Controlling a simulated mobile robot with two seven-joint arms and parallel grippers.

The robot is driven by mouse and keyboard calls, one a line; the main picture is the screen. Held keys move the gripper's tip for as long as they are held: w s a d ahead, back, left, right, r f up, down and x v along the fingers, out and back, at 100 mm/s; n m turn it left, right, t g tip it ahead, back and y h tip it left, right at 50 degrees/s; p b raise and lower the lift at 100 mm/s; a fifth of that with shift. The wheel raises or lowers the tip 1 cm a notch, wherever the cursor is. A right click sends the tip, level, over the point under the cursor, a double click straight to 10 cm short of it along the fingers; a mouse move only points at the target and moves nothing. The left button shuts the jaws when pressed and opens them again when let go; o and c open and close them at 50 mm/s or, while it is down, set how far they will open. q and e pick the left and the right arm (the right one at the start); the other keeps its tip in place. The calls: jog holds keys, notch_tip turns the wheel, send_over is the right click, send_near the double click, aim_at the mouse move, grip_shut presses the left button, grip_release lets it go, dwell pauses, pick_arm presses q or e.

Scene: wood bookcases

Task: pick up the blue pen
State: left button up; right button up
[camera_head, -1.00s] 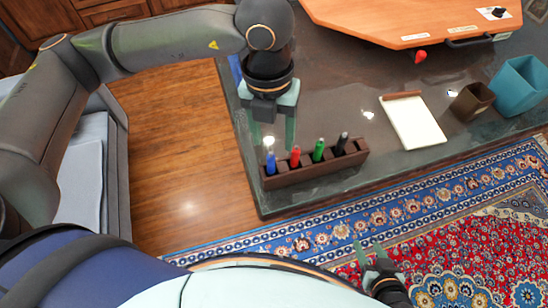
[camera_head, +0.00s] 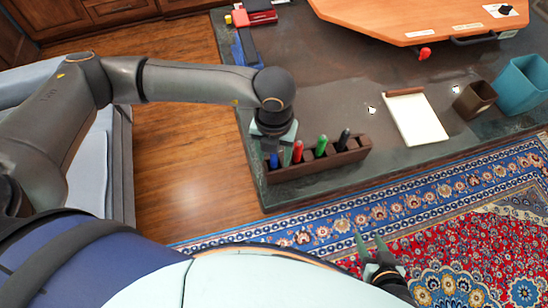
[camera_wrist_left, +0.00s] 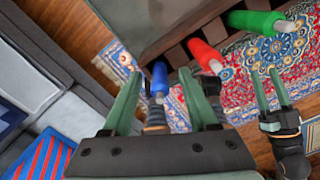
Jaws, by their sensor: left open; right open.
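The blue pen (camera_head: 274,160) stands upright in the leftmost slot of a dark brown pen holder (camera_head: 318,166) on the dark stone table. My left gripper (camera_head: 272,150) is at the holder's left end, directly over the blue pen. In the left wrist view the open fingers of my left gripper (camera_wrist_left: 160,98) reach toward the blue pen (camera_wrist_left: 160,80), which shows between them; I cannot tell whether they touch it. My right gripper (camera_head: 373,246) is open and empty, low over the rug; it also shows in the left wrist view (camera_wrist_left: 270,90).
Red (camera_head: 298,152), green (camera_head: 321,146) and black (camera_head: 344,140) pens stand in the other slots. A white notepad (camera_head: 416,118), a brown cup (camera_head: 474,101) and a teal bin (camera_head: 522,84) are further right. A grey sofa (camera_head: 80,165) is at left.

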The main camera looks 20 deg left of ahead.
pick_arm(q)
jog(key=shift+f, duration=0.25)
grip_shut()
dwell(0.3)
